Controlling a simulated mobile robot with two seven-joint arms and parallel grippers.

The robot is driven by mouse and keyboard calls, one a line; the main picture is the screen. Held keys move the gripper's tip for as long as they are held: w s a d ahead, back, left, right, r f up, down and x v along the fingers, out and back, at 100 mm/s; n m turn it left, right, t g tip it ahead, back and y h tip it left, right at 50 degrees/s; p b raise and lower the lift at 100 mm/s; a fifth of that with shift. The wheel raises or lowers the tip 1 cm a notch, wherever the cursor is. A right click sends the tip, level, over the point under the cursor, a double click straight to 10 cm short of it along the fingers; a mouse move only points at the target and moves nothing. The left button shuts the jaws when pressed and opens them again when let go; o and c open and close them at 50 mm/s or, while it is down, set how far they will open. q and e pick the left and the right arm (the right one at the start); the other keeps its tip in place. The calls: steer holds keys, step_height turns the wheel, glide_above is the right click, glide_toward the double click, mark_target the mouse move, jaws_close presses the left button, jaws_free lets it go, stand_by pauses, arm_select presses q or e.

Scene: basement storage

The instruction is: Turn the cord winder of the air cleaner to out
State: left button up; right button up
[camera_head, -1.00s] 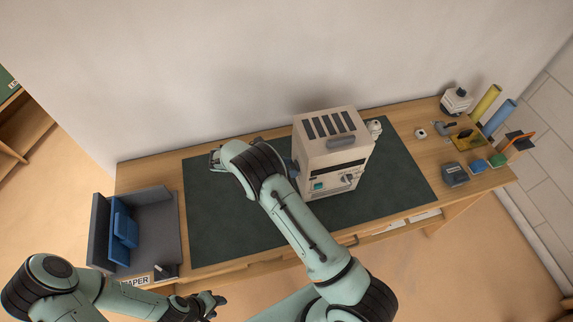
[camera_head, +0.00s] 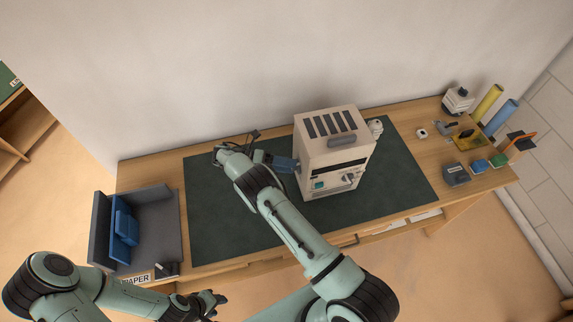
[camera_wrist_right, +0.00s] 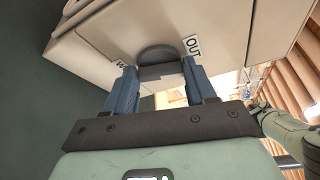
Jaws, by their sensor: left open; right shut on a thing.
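The beige air cleaner (camera_head: 334,150) stands on the dark mat, with slots and a handle on top and a small panel on its front. My right gripper (camera_head: 285,164) is at its left side. In the right wrist view, the cord winder (camera_wrist_right: 158,54) is a dark round knob with a grey bar. The blue fingers of my right gripper (camera_wrist_right: 162,74) are shut on that bar. An OUT label (camera_wrist_right: 192,46) is right of the knob; another label at left is partly hidden. My left gripper (camera_head: 210,303) is open and empty, in front of the workbench.
The workbench (camera_head: 150,176) stands against the wall. A grey tray (camera_head: 160,220) with blue things is at its left end. Several small items, a grey box (camera_head: 456,174) and yellow (camera_head: 487,101) and blue rolls crowd the right end. The mat (camera_head: 215,215) is mostly clear.

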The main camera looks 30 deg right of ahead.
steer(key=shift+w+f+n+g+h, duration=0.1)
steer(key=shift+n+g+h, duration=0.35)
steer(key=shift+n, duration=0.85)
steer(key=o, duration=1)
steer(key=shift+o, duration=0.2)
steer(key=shift+a, duration=0.1)
